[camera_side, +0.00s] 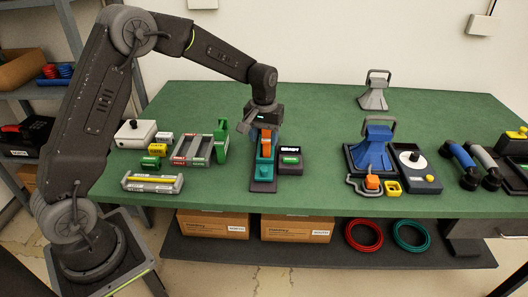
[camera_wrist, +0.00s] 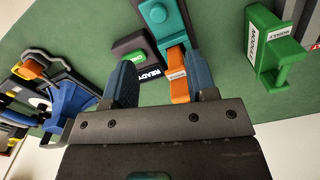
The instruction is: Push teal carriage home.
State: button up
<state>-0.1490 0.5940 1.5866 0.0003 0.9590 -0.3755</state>
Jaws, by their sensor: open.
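The teal carriage (camera_side: 265,169) sits on a dark track on the green table, near the table's front edge. It also shows at the top of the wrist view (camera_wrist: 168,18). An orange piece (camera_side: 264,146) stands behind it on the same track and shows with a white label in the wrist view (camera_wrist: 178,78). My gripper (camera_wrist: 159,62) is open, with its blue-grey fingers apart. The orange piece appears between the fingers, closer to the right one; I cannot tell whether they touch. In the side view my gripper (camera_side: 263,124) is above the far end of the track.
A black box with a READY label and green button (camera_side: 290,161) stands right beside the track. A grey rack with a green end (camera_side: 200,148) is to the left. A blue stand (camera_side: 375,146) is farther right.

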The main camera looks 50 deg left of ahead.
jog(key=shift+r, duration=1.8)
jog(key=s+d+r+m+t, duration=0.3)
jog(key=s+d+r, duration=0.1)
jog(key=s+r, duration=0.75)
jog(key=s+d+m+t, duration=0.2)
jog(key=s+d+m, duration=0.1)
jog(key=s, duration=1.3)
jog(key=shift+s+r+t, duration=0.2)
jog(key=shift+s+t, duration=0.05)
jog(key=shift+t, duration=0.05)
jog(key=shift+d, duration=0.1)
jog(key=shift+c, duration=0.5)
